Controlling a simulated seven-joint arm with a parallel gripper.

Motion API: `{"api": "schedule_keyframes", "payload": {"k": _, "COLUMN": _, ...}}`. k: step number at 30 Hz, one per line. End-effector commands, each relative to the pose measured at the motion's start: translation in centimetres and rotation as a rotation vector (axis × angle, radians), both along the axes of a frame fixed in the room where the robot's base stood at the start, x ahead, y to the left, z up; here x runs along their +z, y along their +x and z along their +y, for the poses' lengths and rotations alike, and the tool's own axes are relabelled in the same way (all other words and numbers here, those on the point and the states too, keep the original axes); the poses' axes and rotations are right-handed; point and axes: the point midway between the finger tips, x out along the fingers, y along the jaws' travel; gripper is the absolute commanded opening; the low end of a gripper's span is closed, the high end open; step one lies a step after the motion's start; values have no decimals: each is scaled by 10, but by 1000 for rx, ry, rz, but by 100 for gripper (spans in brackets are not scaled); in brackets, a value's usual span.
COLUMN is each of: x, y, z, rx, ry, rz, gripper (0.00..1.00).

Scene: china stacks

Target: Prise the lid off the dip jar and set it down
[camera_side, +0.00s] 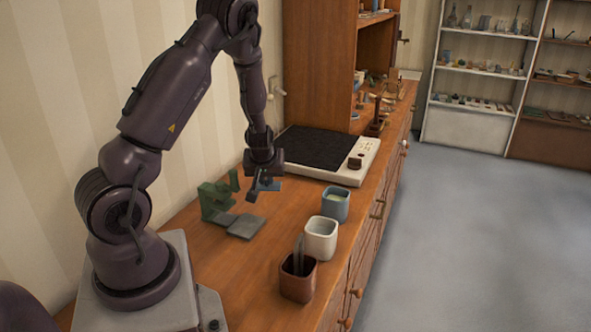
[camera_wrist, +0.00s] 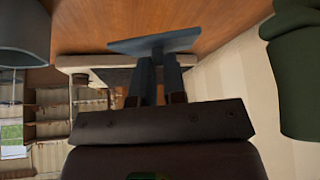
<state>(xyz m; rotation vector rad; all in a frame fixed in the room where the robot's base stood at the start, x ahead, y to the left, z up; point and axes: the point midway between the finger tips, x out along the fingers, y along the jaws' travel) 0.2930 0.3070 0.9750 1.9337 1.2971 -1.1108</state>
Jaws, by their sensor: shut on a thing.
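My gripper (camera_side: 258,188) is shut on a flat blue lid (camera_side: 272,184) and holds it above the wooden counter, left of the jars. In the wrist view the lid (camera_wrist: 180,40) sits tilted across the ends of my two fingers (camera_wrist: 158,58). The blue jar (camera_side: 334,208) stands upright at the right, open at the top, with pale green contents showing. It is apart from the lid. A grey-blue vessel at the upper left of the wrist view (camera_wrist: 24,36) looks like this jar.
A white jar (camera_side: 321,240) and a brown jar (camera_side: 298,280) with a grey utensil stand near the front edge. A black-topped device (camera_side: 318,152) is behind. Counter between the plate and jars is clear.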

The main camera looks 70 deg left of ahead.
Motion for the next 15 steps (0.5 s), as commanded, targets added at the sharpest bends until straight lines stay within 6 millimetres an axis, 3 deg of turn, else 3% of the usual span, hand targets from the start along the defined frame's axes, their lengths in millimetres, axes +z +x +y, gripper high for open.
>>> {"api": "schedule_keyframes", "payload": {"k": 15, "x": -3, "y": -1, "z": -6, "rx": -3, "ry": -53, "rz": 21, "gripper": 0}}
